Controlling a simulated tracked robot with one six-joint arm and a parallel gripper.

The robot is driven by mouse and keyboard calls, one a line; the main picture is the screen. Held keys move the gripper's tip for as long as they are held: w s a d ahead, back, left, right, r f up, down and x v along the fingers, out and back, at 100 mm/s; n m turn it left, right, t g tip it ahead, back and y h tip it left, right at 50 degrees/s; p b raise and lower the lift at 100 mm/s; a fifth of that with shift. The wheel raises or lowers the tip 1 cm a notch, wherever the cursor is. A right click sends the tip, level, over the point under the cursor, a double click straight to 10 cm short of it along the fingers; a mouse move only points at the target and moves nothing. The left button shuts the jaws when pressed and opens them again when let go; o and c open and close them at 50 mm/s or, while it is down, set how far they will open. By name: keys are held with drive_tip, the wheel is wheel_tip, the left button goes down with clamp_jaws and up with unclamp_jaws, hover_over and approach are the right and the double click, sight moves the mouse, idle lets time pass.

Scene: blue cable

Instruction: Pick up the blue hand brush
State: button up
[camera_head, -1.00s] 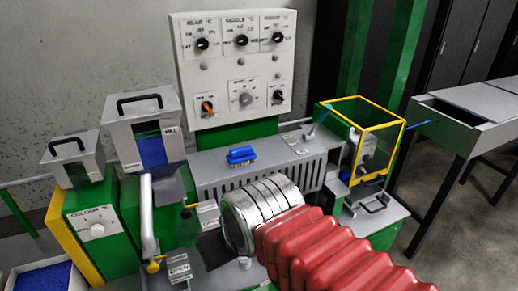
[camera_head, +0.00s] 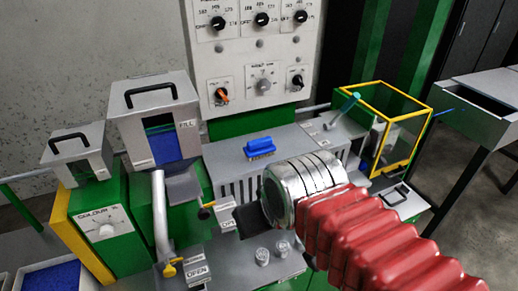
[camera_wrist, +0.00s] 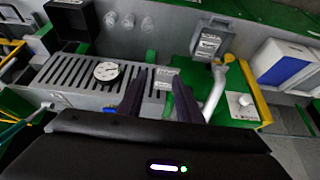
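The blue hand brush (camera_head: 260,146) lies on the grey machine top below the control panel in the head view, with its handle upward and bristles below. My arm, with a red ribbed sleeve and a silver ringed end, reaches in from the lower right, and this end appears just below and right of the brush. My gripper (camera_wrist: 158,90) shows in the wrist view as two dark fingers set apart, with nothing seen between their tips.
A control panel (camera_head: 258,60) rises behind the brush. A lidded fill hopper (camera_head: 125,121) stands left and a yellow-framed clear box (camera_head: 408,133) right. A bent grey pipe (camera_head: 160,220) stands front left.

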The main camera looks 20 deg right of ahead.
sight(260, 149)
drive_tip(key=shift+o, duration=1.4)
drive_tip(key=shift+w+d, duration=0.35)
drive_tip(key=shift+w, duration=0.05)
drive_tip(key=o, duration=1.1)
drive_tip(key=w+d+t+h, duration=0.1)
drive_tip(key=w+d, duration=0.3)
drive_tip(key=w+d+m+t+h, duration=0.1)
drive_tip(key=w+d, duration=0.3)
drive_tip(key=w+d+t+h, duration=0.1)
drive_tip(key=w+d+t, duration=0.1)
drive_tip(key=w+d, duration=0.2)
drive_tip(key=shift+d+r+m+h, duration=0.1)
drive_tip(key=shift+d+m+h, duration=0.05)
drive_tip(key=shift+m+h, duration=0.15)
drive_tip(key=shift+c, duration=0.2)
drive_tip(key=shift+o, duration=1.4)
drive_tip(key=w+d, duration=0.1)
drive_tip(key=w+d+t, duration=0.1)
drive_tip(key=shift+w, duration=0.4)
drive_tip(key=shift+o, duration=0.3)
drive_tip(key=w+t, duration=0.1)
drive_tip(key=w+f+n+y, duration=0.1)
drive_tip(key=w+f+t+y, duration=0.1)
drive_tip(key=shift+w+a+f+t, duration=0.1)
drive_tip(key=shift+w+a+t, duration=0.15)
drive_tip(key=shift+t, duration=0.05)
drive_tip(key=shift+w+a+f+n+y, duration=0.15)
drive_tip(key=shift+a+f+n+y, duration=0.35)
drive_tip(key=shift+y, duration=0.5)
drive_tip(key=shift+a+r, duration=0.1)
